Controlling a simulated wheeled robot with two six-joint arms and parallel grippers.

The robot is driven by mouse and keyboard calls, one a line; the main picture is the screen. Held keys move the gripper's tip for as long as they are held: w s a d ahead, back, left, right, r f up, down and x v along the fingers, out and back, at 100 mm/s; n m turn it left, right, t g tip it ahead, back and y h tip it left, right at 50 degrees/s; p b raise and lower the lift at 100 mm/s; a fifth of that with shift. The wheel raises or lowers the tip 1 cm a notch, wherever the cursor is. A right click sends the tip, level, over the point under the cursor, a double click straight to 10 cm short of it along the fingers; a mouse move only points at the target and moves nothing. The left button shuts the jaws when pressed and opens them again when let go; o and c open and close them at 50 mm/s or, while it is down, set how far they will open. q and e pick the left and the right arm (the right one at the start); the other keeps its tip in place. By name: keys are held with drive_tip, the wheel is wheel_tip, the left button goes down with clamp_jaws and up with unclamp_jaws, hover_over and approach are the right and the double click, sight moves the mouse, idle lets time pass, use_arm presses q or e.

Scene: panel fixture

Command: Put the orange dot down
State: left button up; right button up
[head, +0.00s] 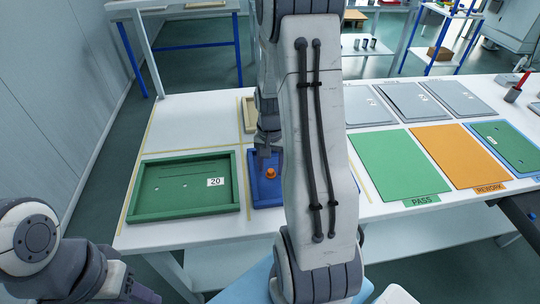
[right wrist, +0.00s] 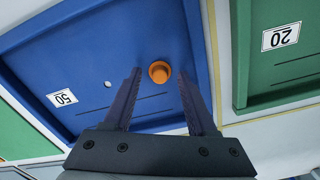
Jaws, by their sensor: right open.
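The orange dot (head: 270,173) is a small round orange piece that stands on the blue panel (head: 262,196). In the right wrist view the orange dot (right wrist: 159,72) sits on the flat blue floor of the panel (right wrist: 90,45). My right gripper (head: 265,153) points down over the panel. In its wrist view the right gripper (right wrist: 160,75) is open, with the dot between the fingertips and a gap on both sides. A pale round hole (right wrist: 108,84) shows left of the dot.
A green framed tray (head: 185,186) labelled 20 lies left of the blue panel. My right arm hides part of the table. To the right lie a green PASS mat (head: 400,163), an orange REWORK mat (head: 465,155) and grey panels (head: 412,101).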

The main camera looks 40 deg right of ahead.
sight(270, 171)
wheel_tip(270, 171, up, 12)
drive_tip(key=p, duration=0.1)
drive_tip(key=shift+f, duration=0.25)
drive_tip(key=s+a+r+n, duration=0.1)
drive_tip(key=a+n, duration=0.3)
drive_tip(key=a, duration=0.5)
drive_tip(key=s+a+r+n, duration=0.15)
drive_tip(key=a+n, duration=0.25)
drive_tip(key=a, duration=0.6)
drive_tip(key=s+a+n+y, duration=0.1)
drive_tip(key=s+a+n, duration=0.9)
drive_tip(key=s+a, duration=0.2)
drive_tip(key=shift+s+r, duration=0.2)
drive_tip(key=shift+s, duration=0.7)
